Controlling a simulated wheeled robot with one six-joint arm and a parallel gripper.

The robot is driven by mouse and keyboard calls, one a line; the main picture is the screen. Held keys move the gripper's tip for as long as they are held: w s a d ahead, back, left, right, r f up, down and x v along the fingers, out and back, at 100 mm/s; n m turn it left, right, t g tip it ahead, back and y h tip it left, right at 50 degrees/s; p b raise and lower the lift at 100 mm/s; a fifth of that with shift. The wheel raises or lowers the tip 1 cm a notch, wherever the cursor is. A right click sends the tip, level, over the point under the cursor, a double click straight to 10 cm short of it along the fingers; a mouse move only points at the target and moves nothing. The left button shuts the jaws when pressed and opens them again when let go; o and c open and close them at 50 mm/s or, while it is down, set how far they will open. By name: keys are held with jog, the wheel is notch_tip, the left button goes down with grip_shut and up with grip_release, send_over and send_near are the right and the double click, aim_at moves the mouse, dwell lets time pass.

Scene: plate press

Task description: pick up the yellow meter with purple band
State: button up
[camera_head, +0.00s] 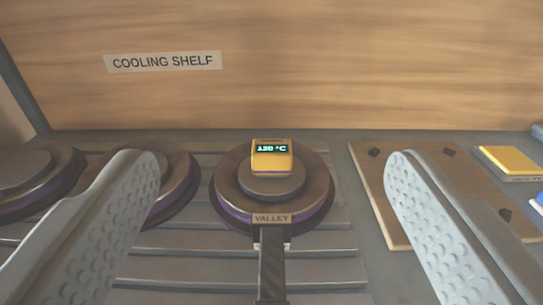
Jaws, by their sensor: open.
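The yellow meter (271,163) stands on the raised centre of a round dark plate (228,192) with a purple edge. The plate has a tag reading VALLEY and a dark handle pointing toward me. My gripper (272,170) is open and empty. Its two grey fingers are wide apart, one on each side in the picture, with the meter between and beyond them. Nothing hides the meter.
More round plates (178,190) sit on the slatted metal shelf (190,265) at left, partly behind my left finger. A wooden board (378,200) lies at right. A yellow block (510,160) lies at far right. A wooden wall labelled COOLING SHELF (163,62) closes the back.

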jog(key=shift+o, duration=0.4)
jog(key=g, duration=1.6)
send_near(272, 147)
jog(key=shift+s+f, duration=0.15)
jog(key=shift+f, duration=0.3)
jog(key=shift+s+f, duration=0.2)
jog(key=shift+f, duration=0.25)
jog(key=shift+w+f+g, duration=0.35)
jog(key=shift+w+g, duration=0.25)
jog(key=shift+w, duration=0.1)
jog(key=shift+w+f, duration=0.2)
jog(key=shift+f, duration=1.7)
jog(key=shift+w+f, duration=0.15)
jog(key=shift+f, duration=1.75)
jog(key=c, duration=1.2)
jog(key=shift+r, duration=0.15)
